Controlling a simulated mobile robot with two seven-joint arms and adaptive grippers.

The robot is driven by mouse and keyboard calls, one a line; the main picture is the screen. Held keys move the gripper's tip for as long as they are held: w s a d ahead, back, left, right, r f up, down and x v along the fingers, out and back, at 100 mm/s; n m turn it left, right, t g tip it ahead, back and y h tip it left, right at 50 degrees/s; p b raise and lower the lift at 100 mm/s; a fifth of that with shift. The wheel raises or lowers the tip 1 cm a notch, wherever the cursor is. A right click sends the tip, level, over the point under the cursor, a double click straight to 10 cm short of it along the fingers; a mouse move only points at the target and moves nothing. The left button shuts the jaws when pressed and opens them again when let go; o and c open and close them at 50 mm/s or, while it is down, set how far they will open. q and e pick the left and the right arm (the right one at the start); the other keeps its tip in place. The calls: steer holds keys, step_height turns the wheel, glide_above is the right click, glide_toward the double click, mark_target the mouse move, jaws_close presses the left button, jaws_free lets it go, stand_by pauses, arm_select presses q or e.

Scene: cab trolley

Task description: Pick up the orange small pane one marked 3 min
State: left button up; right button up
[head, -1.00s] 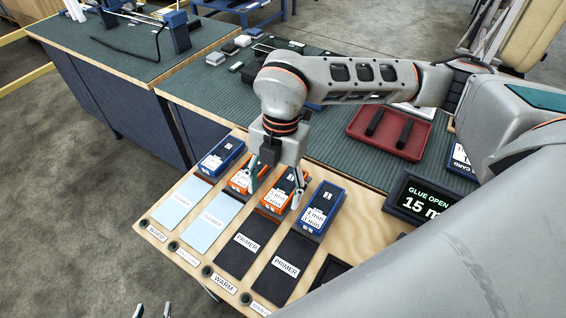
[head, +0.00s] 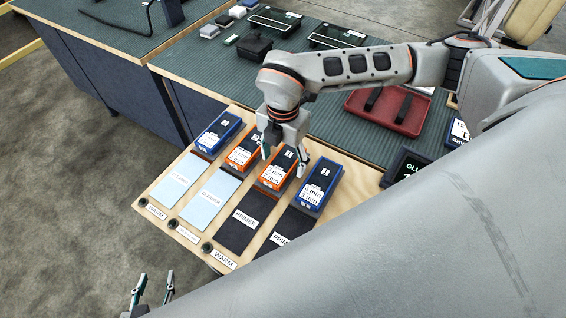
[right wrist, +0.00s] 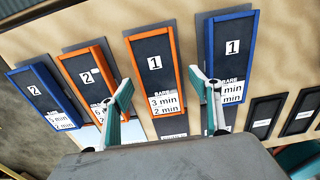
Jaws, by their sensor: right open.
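The orange-framed case numbered 1 and marked 3 min (head: 276,174) lies on the wooden board, third from the left. In the right wrist view it (right wrist: 155,68) shows between the fingers, with a "3 min / 2 min" label. My right gripper (head: 284,162) is open and empty over its far part; the fingers appear to be above it, contact not visible. The fingers also frame it in the right wrist view (right wrist: 160,80). Another orange case, numbered 2 (head: 240,158), lies just left, its label partly hidden by a finger in the wrist view. My left gripper (head: 156,284) is open at the bottom edge.
Blue cases flank the orange ones, one left (head: 217,133) and one right (head: 320,186). Light blue cleaner pads (head: 208,198) and dark primer pads (head: 245,220) lie in front. A red tray (head: 388,112) and wire racks stand on the green bench behind.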

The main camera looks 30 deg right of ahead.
steer(key=c, duration=1.3)
